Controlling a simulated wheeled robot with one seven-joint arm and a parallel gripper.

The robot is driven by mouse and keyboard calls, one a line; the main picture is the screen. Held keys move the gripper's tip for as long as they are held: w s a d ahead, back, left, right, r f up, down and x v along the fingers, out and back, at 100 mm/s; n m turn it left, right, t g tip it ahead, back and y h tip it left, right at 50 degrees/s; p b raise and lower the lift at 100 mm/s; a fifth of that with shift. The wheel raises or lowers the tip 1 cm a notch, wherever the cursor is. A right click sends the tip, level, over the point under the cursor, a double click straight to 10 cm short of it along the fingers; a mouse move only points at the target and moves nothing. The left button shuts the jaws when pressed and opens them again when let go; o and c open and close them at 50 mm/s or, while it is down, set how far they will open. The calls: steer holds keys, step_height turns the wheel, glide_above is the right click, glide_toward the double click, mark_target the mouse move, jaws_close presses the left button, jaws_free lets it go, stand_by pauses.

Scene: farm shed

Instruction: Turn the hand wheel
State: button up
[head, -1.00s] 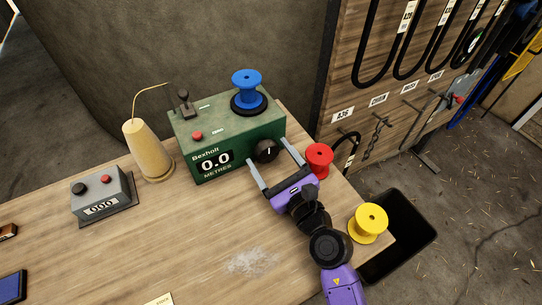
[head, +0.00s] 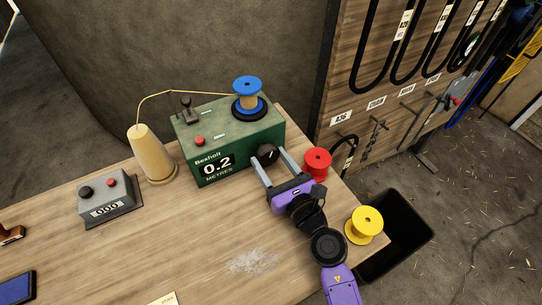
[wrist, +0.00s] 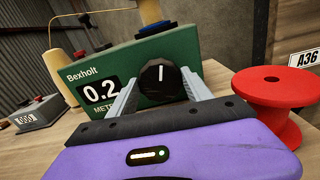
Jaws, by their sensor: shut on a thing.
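The hand wheel is a round black knob (head: 268,153) with a white pointer mark, on the front of a green Bexholt machine (head: 236,137). It also shows in the wrist view (wrist: 158,79), its mark nearly upright in that picture. My gripper (head: 275,161) is shut on the knob, with one grey finger on each side of it. The machine's display (head: 217,166) reads 0.2 metres. A blue spool (head: 247,86) sits on top with tan cord around its core. The cord (head: 183,92) runs to it from a cone (head: 150,152), past a small lever.
A red spool (head: 317,161) stands close right of my gripper. A yellow spool (head: 366,222) stands at the table's right edge, beside a black bin (head: 408,228). A grey counter box (head: 108,196) is at the left. The front middle of the table is mostly clear.

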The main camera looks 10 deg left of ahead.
steer(key=m+p, duration=0.2)
steer(key=m, duration=0.2)
steer(key=shift+d+r+m+p, duration=0.1)
steer(key=shift+m+p, duration=0.2)
steer(key=shift+m, duration=0.1)
steer(key=m+p, duration=0.2)
steer(key=m, duration=0.1)
steer(key=shift+w+m, duration=0.1)
steer(key=shift+m, duration=0.2)
steer(key=m+p, duration=0.1)
steer(key=m, duration=0.2)
steer(key=shift+p, duration=0.3)
steer(key=shift+d+f+m+p, duration=0.15)
steer(key=shift+m+p, duration=0.5)
steer(key=shift+m, duration=1.15)
steer(key=shift+f, duration=0.15)
steer(key=o, duration=1.4)
steer(key=shift+c, duration=0.2)
